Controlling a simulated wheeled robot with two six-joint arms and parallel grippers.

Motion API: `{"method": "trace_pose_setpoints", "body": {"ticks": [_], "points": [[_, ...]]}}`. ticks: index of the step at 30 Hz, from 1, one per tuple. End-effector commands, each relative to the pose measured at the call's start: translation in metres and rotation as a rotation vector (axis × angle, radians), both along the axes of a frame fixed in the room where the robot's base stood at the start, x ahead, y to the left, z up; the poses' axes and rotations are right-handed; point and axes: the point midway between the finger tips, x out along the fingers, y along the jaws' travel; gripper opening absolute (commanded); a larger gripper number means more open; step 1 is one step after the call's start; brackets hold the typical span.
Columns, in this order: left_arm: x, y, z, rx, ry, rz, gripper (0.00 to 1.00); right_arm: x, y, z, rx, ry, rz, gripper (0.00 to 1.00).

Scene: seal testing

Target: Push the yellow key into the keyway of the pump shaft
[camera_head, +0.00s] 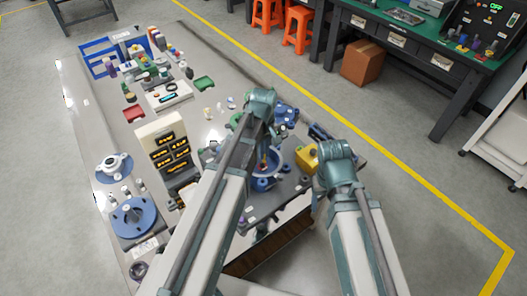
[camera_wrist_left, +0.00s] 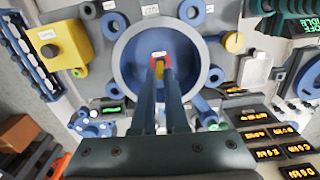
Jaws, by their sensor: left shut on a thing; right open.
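In the left wrist view, my left gripper (camera_wrist_left: 163,80) is shut on the small yellow key (camera_wrist_left: 160,72). Its blue fingers reach into the round opening of the blue-ringed pump housing (camera_wrist_left: 120,70). A red part with a pale label (camera_wrist_left: 158,55) shows at the fingertips. The fingers hide most of the key, the shaft and its keyway, and I cannot tell whether the key is in the keyway. In the head view, the housing (camera_head: 282,178) is partly behind my left arm. My right gripper (camera_head: 319,190) is open beside my right arm, mostly hidden.
A yellow box with a button (camera_head: 307,157) stands right of the housing. A rack with lit displays (camera_head: 163,142) stands to its left. Red (camera_head: 134,113) and green (camera_head: 204,83) trays lie farther back.

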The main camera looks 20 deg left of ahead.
Motion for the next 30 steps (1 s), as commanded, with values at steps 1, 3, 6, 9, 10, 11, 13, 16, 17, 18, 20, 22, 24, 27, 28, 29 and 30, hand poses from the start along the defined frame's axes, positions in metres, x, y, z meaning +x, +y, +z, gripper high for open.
{"method": "trace_pose_setpoints", "body": {"ticks": [1,3,6,9,10,11,13,16,17,18,20,22,24,27,28,29,30], "points": [[0.0,0.0,0.0004,0.0,0.0,0.0,0.0,0.0,0.0,0.0004,0.0,0.0,0.0,0.7],[0.0,0.0,0.0004,0.0,0.0,0.0,0.0,0.0,0.0,0.0004,0.0,0.0,0.0,0.7],[0.0,0.0,0.0004,0.0,0.0,0.0,0.0,0.0,0.0,0.0004,0.0,0.0,0.0,0.7],[0.0,0.0,0.0,0.0,0.0,0.0,0.0,0.0,0.0,0.0,0.0,0.0,0.0,0.7],[0.0,0.0,-0.0004,0.0,0.0,0.0,0.0,0.0,0.0,-0.0004,0.0,0.0,0.0,0.7],[0.0,0.0,-0.0009,0.0,0.0,0.0,0.0,-0.0001,0.0,-0.0008,0.0,0.0,0.0,0.7],[0.0,0.0,-0.0025,0.0,0.0,0.0,0.0,0.0,-0.0001,-0.0025,0.0,0.0,0.0,0.7],[0.0,0.0,-0.0058,0.0,0.0,0.0,0.0,0.0,-0.0001,-0.0058,0.0,0.0,0.0,0.7],[0.0,0.0,-0.0069,0.0,0.0,0.0,0.0,0.0,0.0,-0.0069,0.0,0.0,0.0,0.7],[0.0,0.0,-0.0084,0.0,0.0,0.0,0.0,0.0,0.0,-0.0084,0.0,0.0,0.0,0.7],[0.0,0.0,-0.009,0.0,0.0,0.0,0.13,0.0,0.0,-0.0091,0.0,0.0,0.0,0.7],[-0.0001,0.0001,-0.0076,0.0,0.0,0.0,0.25,0.0,0.0,-0.0075,0.0,0.0,0.0,0.7],[0.0,0.0,-0.0075,0.0,0.0,0.0,0.38,0.0,0.0,-0.0075,0.0,0.0,0.0,0.7],[0.0,0.0,-0.0075,0.0,0.0,0.0,0.46,0.0,0.0,-0.0075,0.0,0.0,0.0,0.7],[0.0,0.0,-0.0075,0.0,0.0,0.0,0.46,0.0,0.0,-0.0075,0.0,0.0,0.0,0.7],[0.0,0.0,-0.0075,0.0,0.0,0.0,0.46,0.0,0.0,-0.0075,0.0,0.0,0.0,0.7],[0.0,0.0,-0.0075,0.0,0.0,0.0,0.46,0.0,0.0,-0.0075,0.0,0.0,0.0,0.7]]}}
